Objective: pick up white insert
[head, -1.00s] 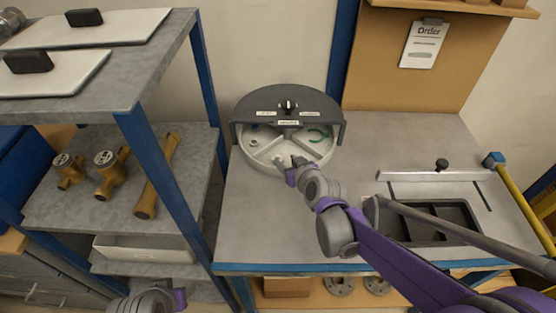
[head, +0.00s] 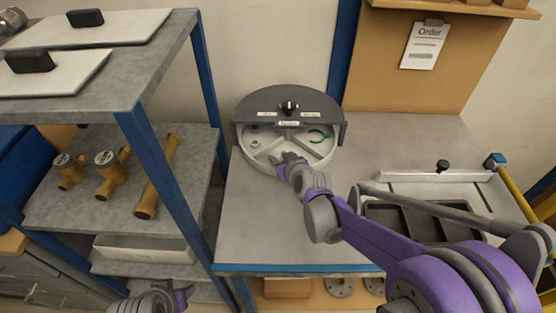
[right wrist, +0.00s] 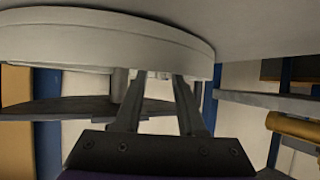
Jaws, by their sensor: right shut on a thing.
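The round tray (head: 248,160) with light grey walls and several compartments stands at the back left of the workbench, under a dark half-round cover. My right gripper (head: 284,160) reaches into its front compartment. In the right wrist view its two fingers (right wrist: 158,78) run up to the tray's rim (right wrist: 110,40), closed on a small pale piece between the tips. I take this for the white insert; it is mostly hidden by the fingers in both views. My left arm's end (head: 160,300) shows at the bottom left edge; its jaws cannot be made out.
A dark divided bin (head: 410,222) sits at the bench's right, behind my right arm. A shelf (head: 185,195) with brass meters (head: 110,172) stands left. The bench's front left is clear.

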